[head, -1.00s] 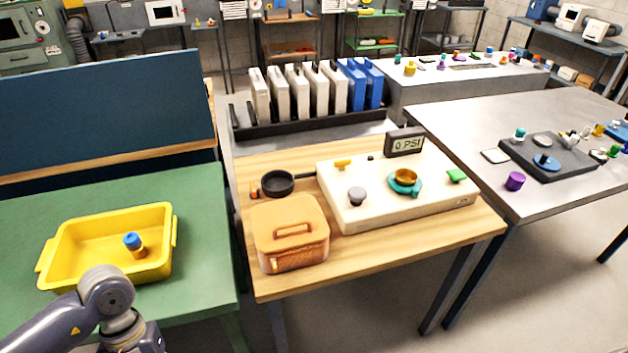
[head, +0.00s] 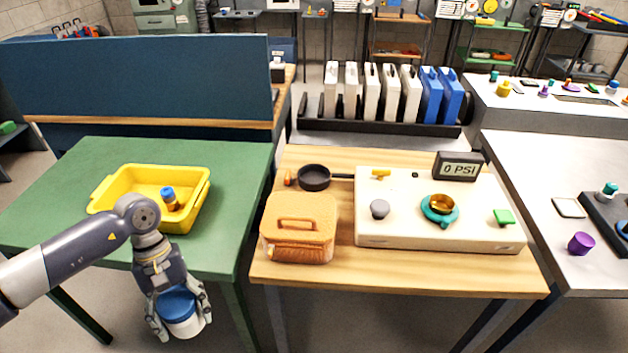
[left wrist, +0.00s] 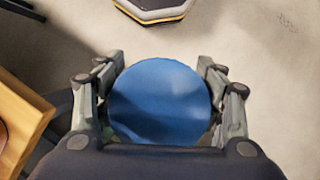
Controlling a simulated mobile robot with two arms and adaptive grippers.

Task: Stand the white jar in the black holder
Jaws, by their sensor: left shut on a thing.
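The white jar (head: 188,328) has a blue lid and hangs roughly upright in my left gripper (head: 180,318), in front of the green table. The gripper is shut on it, with fingers on both sides. In the left wrist view, the blue lid (left wrist: 160,100) fills the space between the fingers and hides the white body. A round black holder (head: 314,178), like a shallow cup with a rod to its right, is at the back left of the wooden table. It looks empty and is well right of and beyond the jar. My right gripper is not in view.
An orange case (head: 298,228) stands in front of the black holder, and a cream panel (head: 440,230) is to its right. A yellow tray (head: 110,192) with a small blue-capped bottle (head: 169,198) sits on the green table (head: 235,170). A gap separates the two tables.

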